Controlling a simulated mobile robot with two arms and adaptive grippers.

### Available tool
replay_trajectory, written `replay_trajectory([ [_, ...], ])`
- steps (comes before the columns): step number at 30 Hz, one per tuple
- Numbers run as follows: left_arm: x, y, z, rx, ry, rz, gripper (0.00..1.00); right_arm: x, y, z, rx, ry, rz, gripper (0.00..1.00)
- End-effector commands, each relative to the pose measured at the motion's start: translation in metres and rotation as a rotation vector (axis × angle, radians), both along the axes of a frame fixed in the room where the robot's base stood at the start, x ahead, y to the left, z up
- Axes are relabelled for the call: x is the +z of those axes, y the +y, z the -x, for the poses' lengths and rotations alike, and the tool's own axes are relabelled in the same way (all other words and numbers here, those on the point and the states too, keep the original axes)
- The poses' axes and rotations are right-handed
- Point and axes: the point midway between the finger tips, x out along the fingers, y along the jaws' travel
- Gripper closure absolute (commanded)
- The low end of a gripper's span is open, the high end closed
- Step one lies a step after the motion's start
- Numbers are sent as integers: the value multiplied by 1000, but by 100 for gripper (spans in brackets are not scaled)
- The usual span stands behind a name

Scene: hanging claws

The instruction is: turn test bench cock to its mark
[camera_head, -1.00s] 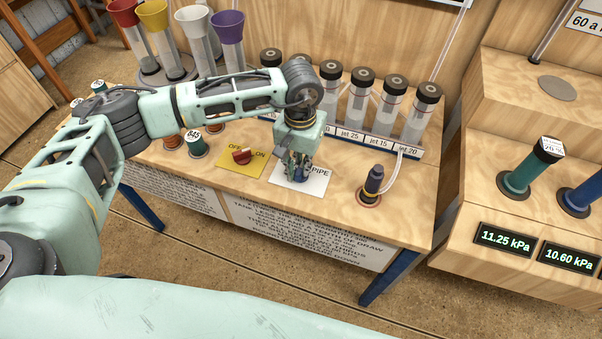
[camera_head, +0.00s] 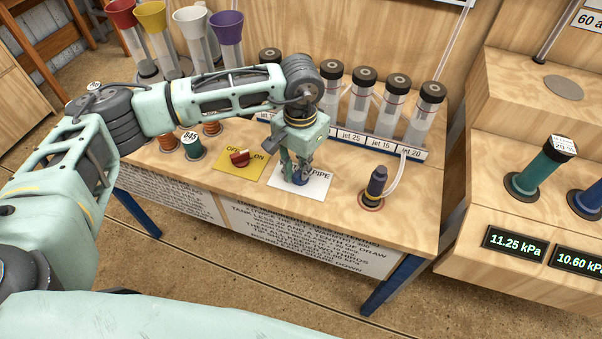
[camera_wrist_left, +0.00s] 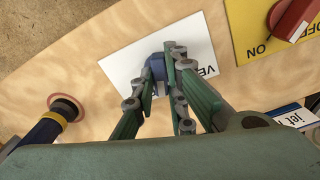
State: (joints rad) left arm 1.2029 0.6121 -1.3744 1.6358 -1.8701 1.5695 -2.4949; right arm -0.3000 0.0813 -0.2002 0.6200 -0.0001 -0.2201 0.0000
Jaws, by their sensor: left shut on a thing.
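A small blue knob (camera_wrist_left: 155,66) stands on a white card (camera_head: 318,189), whose visible letters read "PIPE" in the head view. My left gripper (camera_head: 298,177) points down over this card and is shut on the blue knob; its green fingers (camera_wrist_left: 161,72) show on both sides of the knob in the left wrist view. The fingers hide much of the knob and part of the card's lettering. A red knob (camera_head: 240,158) sits on the yellow OFF/ON plate (camera_head: 229,171) just left of my gripper. My right gripper is not in view.
A dark blue fitting (camera_head: 376,184) with a clear hose stands to the right. Capped tubes (camera_head: 393,105) in a labelled rack stand behind. A second bench with pressure displays (camera_head: 513,244) is at far right.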

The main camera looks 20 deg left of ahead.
Motion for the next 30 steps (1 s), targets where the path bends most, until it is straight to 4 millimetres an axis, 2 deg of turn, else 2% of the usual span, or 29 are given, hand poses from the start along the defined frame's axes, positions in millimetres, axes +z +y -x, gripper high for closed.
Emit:
replay_trajectory([
  [1, -2, 0, -1, -24, -4, 1, 100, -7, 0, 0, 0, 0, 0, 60],
  [19, -2, 0, -1, -367, -5, 0, 100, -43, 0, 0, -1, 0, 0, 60],
  [22, -2, 0, -1, -422, -5, 0, 100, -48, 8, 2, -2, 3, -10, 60],
  [23, 1, 0, -1, -418, -3, 0, 85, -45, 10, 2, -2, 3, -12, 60],
  [30, 0, 0, -1, -415, -1, 0, 64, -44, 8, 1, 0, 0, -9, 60],
])
